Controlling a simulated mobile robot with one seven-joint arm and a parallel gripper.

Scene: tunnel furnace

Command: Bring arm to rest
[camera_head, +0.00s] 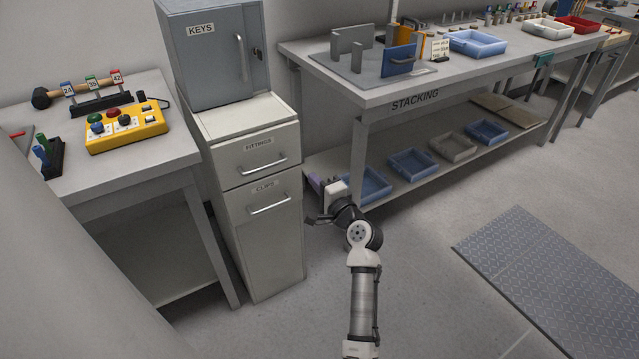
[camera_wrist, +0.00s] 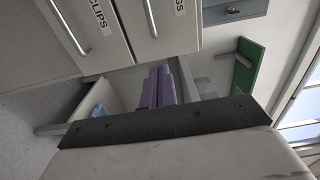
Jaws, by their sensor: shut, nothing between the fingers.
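My arm (camera_head: 364,300) reaches up from the bottom of the head view, with its wrist bent to the left. My gripper (camera_head: 314,181) is at the right side of the cabinet, in front of the stacking table's lower shelf. Its purple fingers also show in the wrist view (camera_wrist: 160,76), side by side, shut and empty. In the wrist view they point towards the cabinet's lower edge as pictured. I cannot tell the exact gap between the fingers and the cabinet.
The white cabinet (camera_head: 262,235) has FITTINGS and CLIPS drawers, both shut, under a grey KEYS box (camera_head: 213,55). The stacking table (camera_head: 395,90) stands behind, with blue bins (camera_head: 412,163) on its lower shelf. A side table (camera_head: 165,150) is left. Floor is clear around the metal plate (camera_head: 545,270).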

